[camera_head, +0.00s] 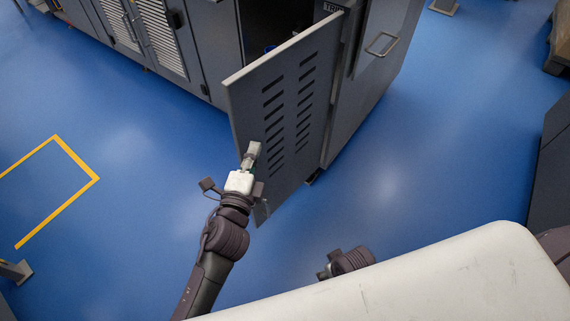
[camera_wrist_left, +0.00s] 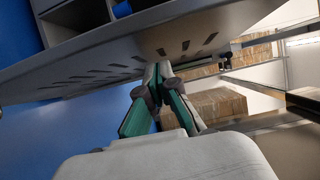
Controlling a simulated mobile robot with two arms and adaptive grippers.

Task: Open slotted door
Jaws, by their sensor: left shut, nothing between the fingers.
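The grey slotted door (camera_head: 285,110) stands ajar in the head view, swung out from the cabinet, with two columns of slots and a dark interior showing behind its top edge. In the left wrist view the door (camera_wrist_left: 105,75) crosses the upper part, slots visible. My left gripper (camera_head: 253,149) is shut and empty, in front of the door's slotted face near its free left edge. Its fingertips (camera_wrist_left: 158,68) meet close to the door surface in the wrist view; I cannot tell whether they touch.
The grey cabinet (camera_head: 375,85) with a handle (camera_head: 381,43) stands right of the door. Louvred cabinets (camera_head: 165,40) run to the upper left. Blue floor is clear on both sides, with a yellow marking (camera_head: 60,185) at left. Cardboard boxes (camera_wrist_left: 205,105) show in the wrist view.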

